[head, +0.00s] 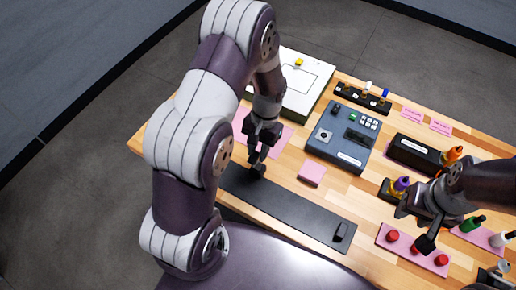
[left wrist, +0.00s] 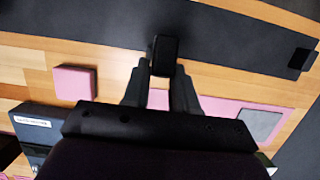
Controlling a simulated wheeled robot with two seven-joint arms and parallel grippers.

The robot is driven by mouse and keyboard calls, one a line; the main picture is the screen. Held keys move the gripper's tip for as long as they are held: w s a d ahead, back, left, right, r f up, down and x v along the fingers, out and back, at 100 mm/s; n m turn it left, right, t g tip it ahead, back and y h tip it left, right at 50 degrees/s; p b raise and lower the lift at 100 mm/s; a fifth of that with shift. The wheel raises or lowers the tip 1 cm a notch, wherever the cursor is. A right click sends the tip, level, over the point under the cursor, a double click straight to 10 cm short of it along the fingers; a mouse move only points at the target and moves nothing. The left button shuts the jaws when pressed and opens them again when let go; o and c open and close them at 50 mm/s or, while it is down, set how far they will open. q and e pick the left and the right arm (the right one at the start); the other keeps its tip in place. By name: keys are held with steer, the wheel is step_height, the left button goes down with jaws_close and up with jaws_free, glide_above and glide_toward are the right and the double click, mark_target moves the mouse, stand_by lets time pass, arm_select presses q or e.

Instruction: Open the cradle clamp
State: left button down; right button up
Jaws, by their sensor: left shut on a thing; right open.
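A long dark plate (head: 285,212) lies along the near edge of the table; it also shows in the left wrist view (left wrist: 235,48). My left gripper (head: 257,165) points down at its left end. In the left wrist view my left gripper (left wrist: 163,78) is shut on a small black block (left wrist: 165,55) that stands at the plate. A second black block (head: 341,232) stands free at the plate's right end. No label names the clamp, so I cannot tell for certain which block belongs to it. My right gripper (head: 416,226) is open and empty over the right side of the table.
A blue-grey control box (head: 340,133) and a pink block (head: 312,173) lie behind the plate. A white tray (head: 310,80) stands at the back left. Red-capped items on a pink mat (head: 412,252) and several coloured bottles crowd the right, near my right gripper.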

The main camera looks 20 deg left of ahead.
arm_select(q)
steer(key=shift+s+f, duration=0.1)
steer(key=shift+f, duration=0.05)
steer(key=c, duration=1.1)
jaws_free()
steer(key=shift+o, duration=0.7)
steer(key=p+v, duration=0.3)
steer(key=v, duration=0.9)
steer(key=shift+w+r, duration=0.3)
steer(key=shift+r, duration=0.05)
